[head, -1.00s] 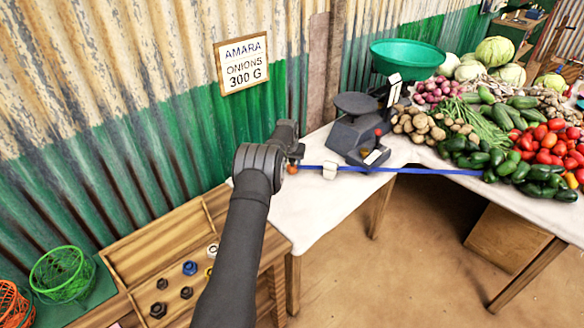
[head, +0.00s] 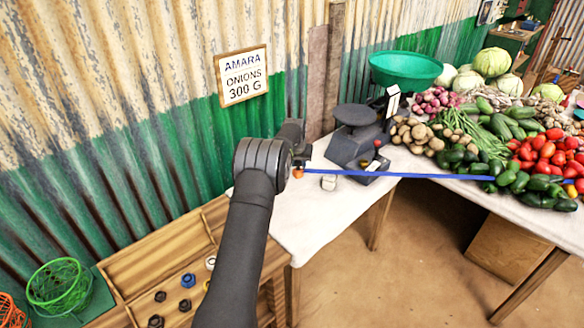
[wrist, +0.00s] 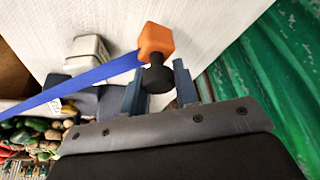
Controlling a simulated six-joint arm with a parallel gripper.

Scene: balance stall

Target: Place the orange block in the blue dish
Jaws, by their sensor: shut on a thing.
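The orange block (wrist: 156,40) has a black knob (wrist: 157,78) on one side. My gripper (head: 300,162) is shut on this knob in the wrist view (wrist: 158,92), with one finger on each side. In the head view the small orange block (head: 297,173) shows at the gripper's end, over the white tabletop. I cannot tell its height above the cloth. I cannot make out a blue dish in either view. A dark balance scale (head: 358,140) with a flat dark plate (head: 355,115) and a green bowl (head: 405,70) stands to the right of my gripper.
A blue strip (head: 420,176) runs right from beside the block. Vegetables (head: 530,150) fill the right table. A wooden tray (head: 150,265) holds dark, blue and pale weights. A green basket (head: 60,285) is lower left.

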